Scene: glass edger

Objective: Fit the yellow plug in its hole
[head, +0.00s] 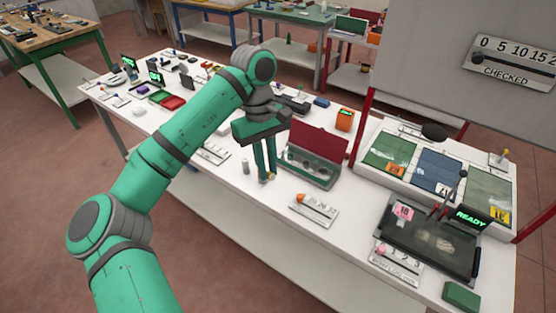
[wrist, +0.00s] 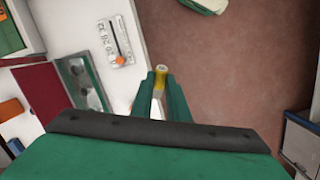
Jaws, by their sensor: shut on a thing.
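My gripper (head: 266,179) points down over the front part of the white table. In the wrist view its green fingers (wrist: 160,85) are shut on the yellow plug (wrist: 160,72), a small upright-looking piece with a pale round end. In the head view only a small yellowish bit of the plug (head: 270,177) shows at the fingertips. The plug's gap above the table is hard to judge. I cannot make out the plug's hole in either view.
A case with a raised red lid (head: 318,145) stands right of my gripper. A slider panel with an orange knob (head: 315,209) lies near the front edge. A small pale cylinder (head: 245,167) stands just left of the fingers. The white table (head: 220,185) has bare room around them.

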